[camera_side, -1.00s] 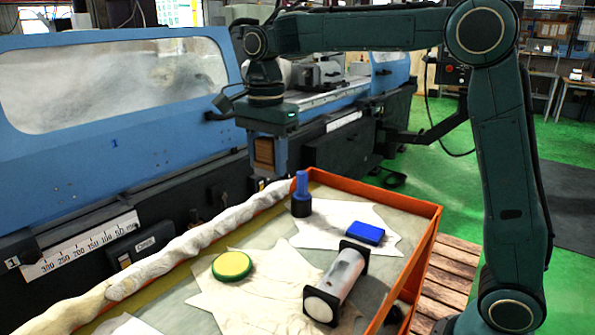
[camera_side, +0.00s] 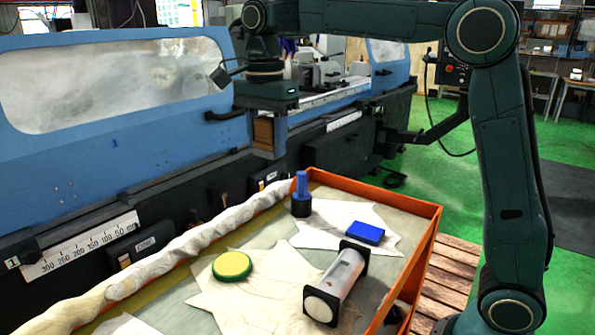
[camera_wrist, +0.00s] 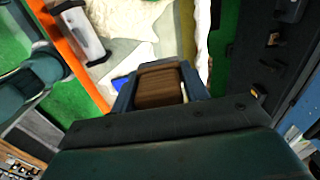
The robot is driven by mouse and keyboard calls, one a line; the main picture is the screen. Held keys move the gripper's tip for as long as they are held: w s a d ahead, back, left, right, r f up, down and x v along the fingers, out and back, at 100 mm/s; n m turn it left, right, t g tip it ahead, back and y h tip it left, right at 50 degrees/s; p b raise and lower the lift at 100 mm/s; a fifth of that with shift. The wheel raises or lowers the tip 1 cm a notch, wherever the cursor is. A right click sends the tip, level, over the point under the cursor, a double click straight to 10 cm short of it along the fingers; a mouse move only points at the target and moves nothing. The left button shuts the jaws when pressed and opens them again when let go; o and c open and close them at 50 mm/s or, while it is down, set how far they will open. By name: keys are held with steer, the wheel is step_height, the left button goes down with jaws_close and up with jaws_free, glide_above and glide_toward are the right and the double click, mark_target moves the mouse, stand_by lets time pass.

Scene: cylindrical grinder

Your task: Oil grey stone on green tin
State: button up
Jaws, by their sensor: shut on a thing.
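A round green tin (camera_side: 232,267) with a yellow top lies flat on a pale hide in the orange-rimmed tray. My gripper (camera_side: 265,148) hangs well above the tray's far left end, in front of the blue machine. It is shut on a brown block (camera_side: 263,131), which also shows between the fingers in the wrist view (camera_wrist: 158,86). The block is clear of the tray and apart from the tin. I cannot make out a grey stone; the held block looks brown.
The tray's orange rim (camera_side: 437,222) borders the work. In it stand a blue-and-black bottle-like thing (camera_side: 301,196), a blue box (camera_side: 365,233) and a pale cylinder with black ends (camera_side: 336,284). A rolled cloth (camera_side: 190,236) lies along the left edge. The blue machine (camera_side: 120,110) stands behind.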

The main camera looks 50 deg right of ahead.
steer(key=shift+c, duration=0.8)
steer(key=shift+w+a+f, duration=0.1)
steer(key=shift+a+f, duration=0.3)
glide_above(232, 263)
step_height(232, 263, down, 11)
steer(key=shift+r, duration=0.15)
steer(key=shift+f, duration=2.9)
steer(key=shift+f, duration=0.7)
steer(key=shift+r, duration=0.15)
step_height(232, 263, up, 7)
stand_by(0.8)
